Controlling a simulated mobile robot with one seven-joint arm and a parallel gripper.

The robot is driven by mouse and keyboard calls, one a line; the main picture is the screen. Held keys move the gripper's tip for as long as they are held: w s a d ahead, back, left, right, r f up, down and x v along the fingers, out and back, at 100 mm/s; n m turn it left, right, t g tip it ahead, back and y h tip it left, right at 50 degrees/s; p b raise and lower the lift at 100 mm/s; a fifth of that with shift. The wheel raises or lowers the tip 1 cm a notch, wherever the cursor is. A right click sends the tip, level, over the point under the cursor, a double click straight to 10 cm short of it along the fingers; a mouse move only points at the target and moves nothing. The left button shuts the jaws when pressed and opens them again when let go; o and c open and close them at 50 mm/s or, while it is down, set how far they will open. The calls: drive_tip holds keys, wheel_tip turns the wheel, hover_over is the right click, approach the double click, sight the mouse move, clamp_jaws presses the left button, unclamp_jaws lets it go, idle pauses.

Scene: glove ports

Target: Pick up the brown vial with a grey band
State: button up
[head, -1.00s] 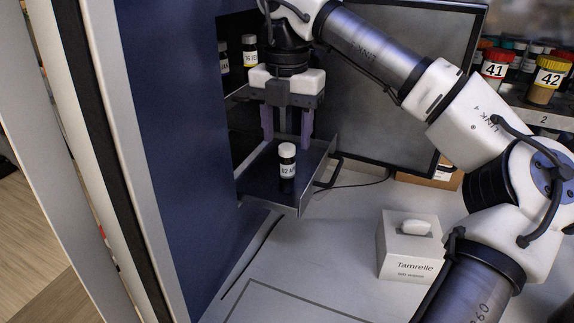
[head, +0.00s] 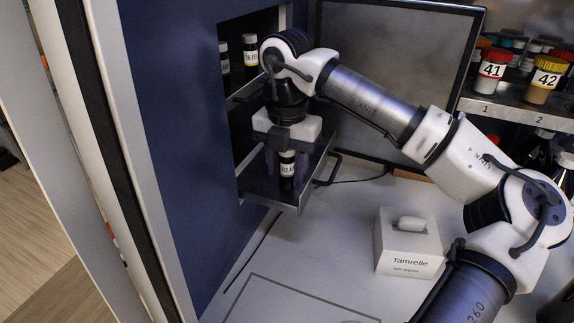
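A dark vial with a white cap and a white label (head: 287,170) stands upright on a pulled-out metal tray (head: 262,191) in the head view. Its label reads something like "02", too small to be sure, and I cannot make out its band colour. My gripper (head: 288,170) points down over this vial, with its purple-grey fingers on either side of it. I cannot tell whether the fingers touch the vial. Two more white-capped dark vials stand inside the blue cabinet, one at the left (head: 224,60) and one with a yellowish label band (head: 250,52).
The blue cabinet wall (head: 185,150) rises left of the tray. A dark panel (head: 395,75) stands behind my arm. A white Tamrelle box (head: 408,245) sits on the grey bench, right of the tray. Several jars, including 41 (head: 492,70) and 42 (head: 545,79), stand on a shelf.

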drive_tip(key=c, duration=0.8)
drive_tip(key=shift+r, duration=0.1)
